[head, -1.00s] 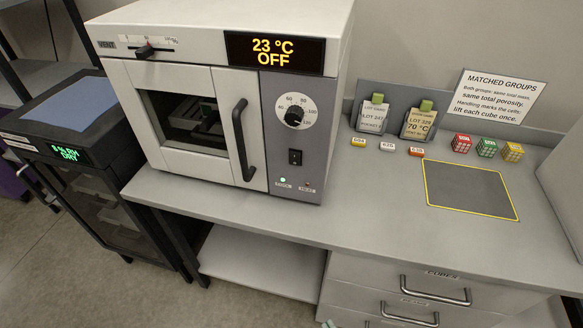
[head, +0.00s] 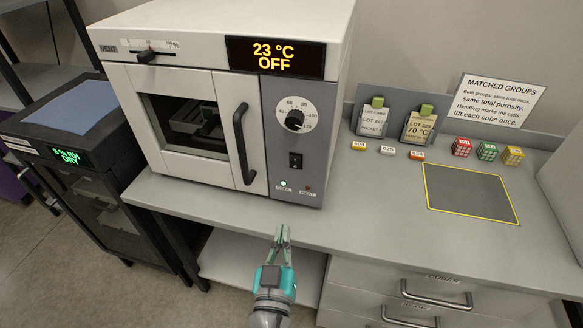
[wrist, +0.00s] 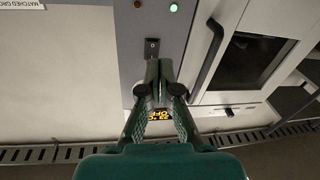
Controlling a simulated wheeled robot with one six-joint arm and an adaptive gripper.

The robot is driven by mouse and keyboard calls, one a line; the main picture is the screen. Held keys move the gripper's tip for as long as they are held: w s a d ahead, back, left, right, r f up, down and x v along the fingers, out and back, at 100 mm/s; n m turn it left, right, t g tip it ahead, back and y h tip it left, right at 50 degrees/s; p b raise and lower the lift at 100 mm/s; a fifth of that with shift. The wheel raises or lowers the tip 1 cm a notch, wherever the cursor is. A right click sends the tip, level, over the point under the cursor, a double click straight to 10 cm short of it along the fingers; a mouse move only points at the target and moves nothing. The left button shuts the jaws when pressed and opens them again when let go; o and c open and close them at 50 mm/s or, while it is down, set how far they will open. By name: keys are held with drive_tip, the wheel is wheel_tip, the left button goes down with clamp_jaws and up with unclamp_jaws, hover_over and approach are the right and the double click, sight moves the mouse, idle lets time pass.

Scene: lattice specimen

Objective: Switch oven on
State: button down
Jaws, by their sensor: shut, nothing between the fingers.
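The oven (head: 215,85) stands on the bench with its door closed. Its display (head: 275,58) reads 23 °C OFF. A black rocker switch (head: 296,160) sits on the grey panel below the round dial (head: 294,119). My gripper (head: 283,230) is shut and empty, in front of the bench edge and lower than the switch in the head view. In the wrist view the picture is turned over; the switch (wrist: 152,46) shows just beyond my fingertips (wrist: 160,66), with a visible gap in the head view. The fingers hide the dial there.
Below the switch are a lit lamp (head: 283,184) and a dark reddish lamp (head: 307,189). The door handle (head: 244,143) stands out left of the panel. Small cubes (head: 487,151), tags and a yellow-edged mat (head: 470,193) lie to the right. Bench space before the oven is clear.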

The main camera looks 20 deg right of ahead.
sight(295, 159)
drive_tip(key=r+m+h, duration=0.1)
drive_tip(key=a+r+m+h, duration=0.1)
drive_tip(key=r, duration=0.1)
drive_tip(key=r+m, duration=0.1)
drive_tip(key=r, duration=0.1)
drive_tip(key=shift+w+a+r+m+g+h, duration=0.1)
drive_tip(key=shift+a+r+m+g+h, duration=0.05)
drive_tip(key=shift+a+m+g+h, duration=0.2)
drive_tip(key=x, duration=1.4)
drive_tip(key=shift+r, duration=0.15)
